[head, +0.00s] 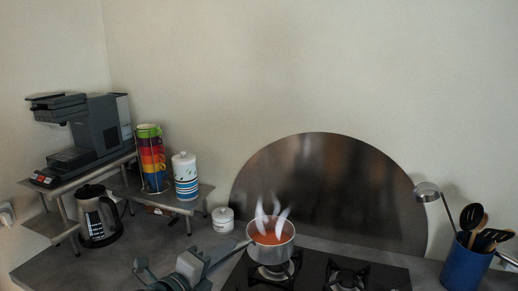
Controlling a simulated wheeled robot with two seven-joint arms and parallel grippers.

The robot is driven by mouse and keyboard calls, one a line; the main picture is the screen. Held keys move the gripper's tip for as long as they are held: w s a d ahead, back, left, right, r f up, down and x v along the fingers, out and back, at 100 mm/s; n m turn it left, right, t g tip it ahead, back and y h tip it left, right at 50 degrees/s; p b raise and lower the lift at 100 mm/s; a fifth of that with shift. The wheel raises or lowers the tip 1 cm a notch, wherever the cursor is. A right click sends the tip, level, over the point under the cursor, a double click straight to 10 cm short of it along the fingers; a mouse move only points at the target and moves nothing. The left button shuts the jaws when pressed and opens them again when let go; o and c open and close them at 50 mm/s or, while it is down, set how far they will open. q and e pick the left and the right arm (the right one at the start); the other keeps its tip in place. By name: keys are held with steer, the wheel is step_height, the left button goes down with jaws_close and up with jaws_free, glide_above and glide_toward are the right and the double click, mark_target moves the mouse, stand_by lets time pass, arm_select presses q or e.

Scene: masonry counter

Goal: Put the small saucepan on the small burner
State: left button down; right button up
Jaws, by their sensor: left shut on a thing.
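The small saucepan (272,254) is silver metal with orange-red contents and white wisps of steam rising from it. It is upright at the left part of the black hob (312,269), over the left burner (271,277), which it partly hides. I cannot tell whether its base touches the grate. Its handle points left and toward me. My left gripper (197,264) is shut on this handle. Another burner (345,277) to the right is bare. I cannot tell from their visible parts which burner is smaller. My right gripper is not in view.
A small white lidded jar (222,220) stands just left of the saucepan. A kettle (98,216), a coffee machine (90,128), stacked cups (152,160) and a striped canister (185,177) are farther left. A blue utensil holder (465,266) stands right of the hob. A metal splashback (330,190) is behind.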

arm_select(q)
steer(key=shift+s+a, duration=0.1)
steer(key=shift+s, duration=0.05)
steer(key=shift+s+d+f+n+y, duration=0.1)
steer(key=shift+d+f+n+y, duration=0.15)
steer(key=shift+n+y, duration=0.05)
steer(key=shift+s+a+f+t, duration=0.15)
steer(key=shift+s+a+t, duration=0.2)
steer(key=shift+a, duration=0.1)
steer(key=s+a+f+n+t+y, duration=0.1)
steer(key=s+a+f+n+y, duration=0.1)
steer(key=s+a+n+y, duration=0.3)
steer(key=s+a+f+y, duration=0.1)
steer(key=a+f+y, duration=0.1)
steer(key=a, duration=0.4)
step_height(320, 180, down, 6)
steer(key=b, duration=0.6)
steer(key=shift+a+f, duration=0.15)
steer(key=shift+f, duration=0.1)
steer(key=shift+w, duration=0.1)
steer(key=shift+r, duration=0.15)
